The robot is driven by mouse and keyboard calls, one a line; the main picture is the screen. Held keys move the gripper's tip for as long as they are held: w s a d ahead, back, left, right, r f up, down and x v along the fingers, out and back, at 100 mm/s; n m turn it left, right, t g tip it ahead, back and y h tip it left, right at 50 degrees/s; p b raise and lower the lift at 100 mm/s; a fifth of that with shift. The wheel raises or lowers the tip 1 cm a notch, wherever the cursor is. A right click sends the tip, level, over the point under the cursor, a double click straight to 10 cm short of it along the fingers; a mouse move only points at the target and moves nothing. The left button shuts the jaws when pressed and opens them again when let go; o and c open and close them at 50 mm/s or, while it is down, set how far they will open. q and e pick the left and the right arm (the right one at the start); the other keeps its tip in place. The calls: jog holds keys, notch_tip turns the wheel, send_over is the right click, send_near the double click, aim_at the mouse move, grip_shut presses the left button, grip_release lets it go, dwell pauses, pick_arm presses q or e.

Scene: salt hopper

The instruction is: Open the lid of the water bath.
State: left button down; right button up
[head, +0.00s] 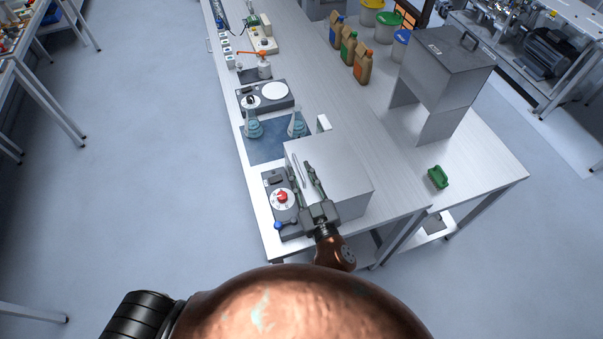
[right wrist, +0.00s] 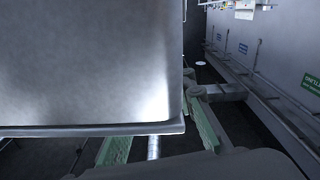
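The water bath (head: 345,180) is a pale grey metal box near the front end of the long bench, with a flat top that looks closed. A control panel with a red knob (head: 282,197) lies on its left side. My right gripper (head: 299,167) is at the box's left part, its two fingers spread. A thin metal bar (head: 298,172) shows between them; it also shows in the right wrist view (right wrist: 153,148), apart from both green finger pads. The grey box wall (right wrist: 85,65) fills much of that view. My left gripper is not in view.
Two flasks (head: 254,126) stand on a dark blue mat (head: 265,150) behind the bath. A balance (head: 265,95) is farther back. The bench between is clear.

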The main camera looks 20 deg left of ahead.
jog(key=shift+c, duration=0.5)
jog(key=c, duration=0.3)
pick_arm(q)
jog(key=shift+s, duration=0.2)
pick_arm(e)
grip_shut()
